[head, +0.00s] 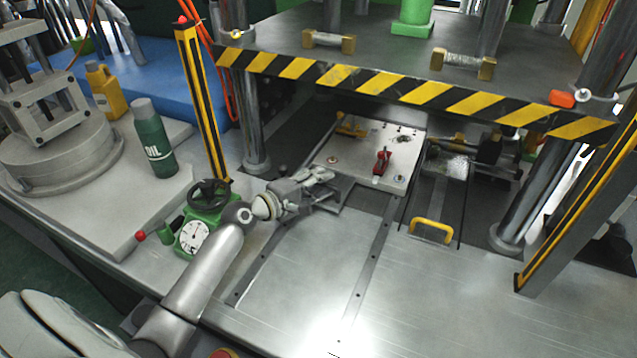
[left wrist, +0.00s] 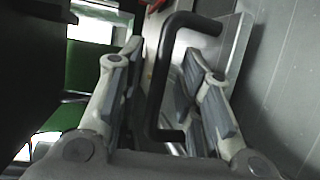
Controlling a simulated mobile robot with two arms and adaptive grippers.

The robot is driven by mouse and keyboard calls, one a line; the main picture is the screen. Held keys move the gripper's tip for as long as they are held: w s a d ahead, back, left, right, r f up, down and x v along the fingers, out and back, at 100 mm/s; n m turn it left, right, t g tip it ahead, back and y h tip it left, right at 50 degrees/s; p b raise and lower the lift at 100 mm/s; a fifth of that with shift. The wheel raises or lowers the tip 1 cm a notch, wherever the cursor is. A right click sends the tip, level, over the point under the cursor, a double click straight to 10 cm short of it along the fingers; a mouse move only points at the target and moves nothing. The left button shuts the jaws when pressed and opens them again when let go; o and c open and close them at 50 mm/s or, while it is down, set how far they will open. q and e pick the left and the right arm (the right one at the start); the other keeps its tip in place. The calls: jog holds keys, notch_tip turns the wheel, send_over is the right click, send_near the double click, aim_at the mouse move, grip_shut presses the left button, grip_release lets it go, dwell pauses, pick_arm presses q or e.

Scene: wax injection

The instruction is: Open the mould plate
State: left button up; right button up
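The mould plate (head: 350,141) is a flat light-grey plate lying under the press, with a red toggle clamp (head: 382,160) on top. My left gripper (head: 335,191) is at the plate's near left corner, low over the bench. In the left wrist view a black bar handle (left wrist: 157,85) lies between the spread fingers of this gripper (left wrist: 166,62). The fingers are open on both sides of the bar, with visible gaps. In the head view the gripper hides this handle. My right gripper is in neither view.
The press's striped upper platen (head: 400,85) hangs above the plate. A yellow handle (head: 432,228) is on the right. A green dial gauge (head: 195,236) stands beside my left arm. A green oil bottle (head: 153,140) is further left. The front bench surface (head: 310,270) is clear.

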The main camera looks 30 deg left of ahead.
pick_arm(q)
grip_shut()
dwell(0.5)
